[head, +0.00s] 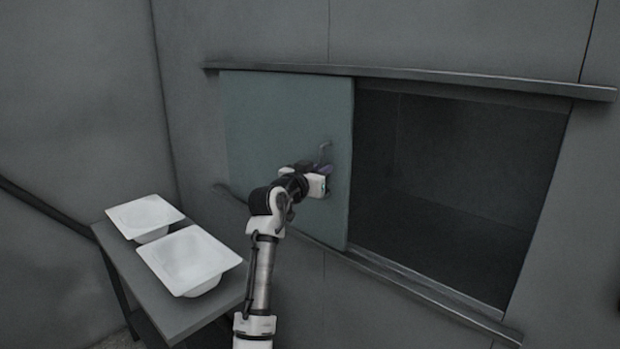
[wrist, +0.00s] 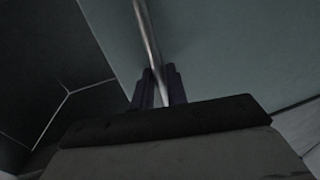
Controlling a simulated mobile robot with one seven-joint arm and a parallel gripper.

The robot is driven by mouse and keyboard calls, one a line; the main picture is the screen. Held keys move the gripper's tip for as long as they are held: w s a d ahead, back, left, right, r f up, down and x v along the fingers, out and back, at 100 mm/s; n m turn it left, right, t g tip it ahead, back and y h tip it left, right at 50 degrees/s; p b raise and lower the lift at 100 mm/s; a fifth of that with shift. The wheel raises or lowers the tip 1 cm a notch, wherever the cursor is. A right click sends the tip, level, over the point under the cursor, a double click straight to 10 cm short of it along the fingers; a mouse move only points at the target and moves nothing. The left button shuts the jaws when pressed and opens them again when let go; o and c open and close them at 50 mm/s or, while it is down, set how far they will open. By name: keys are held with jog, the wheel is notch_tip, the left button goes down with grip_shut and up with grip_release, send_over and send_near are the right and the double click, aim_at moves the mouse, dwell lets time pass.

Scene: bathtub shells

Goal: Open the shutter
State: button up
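The shutter (head: 280,115) is a grey-green sliding panel in the wall, held between an upper and a lower rail. It stands at the left part of the rails, and the dark opening (head: 450,170) to its right is uncovered. The handle (head: 325,150) is a thin upright bar near the shutter's right edge; it also shows in the wrist view (wrist: 147,35). My gripper (head: 325,172) is at the handle. In the wrist view my two dark fingers (wrist: 159,90) lie close on both sides of the bar and appear shut on it. The lower handle is hidden by my gripper.
The upper rail (head: 420,76) and lower rail (head: 420,290) stick out from the wall. A grey table (head: 185,312) with two white tub shells (head: 145,215) (head: 190,258) stands at the left, beside my arm. The opening looks empty.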

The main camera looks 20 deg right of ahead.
jog(key=b+v, duration=0.3)
jog(key=v, duration=1)
jog(key=shift+a, duration=0.15)
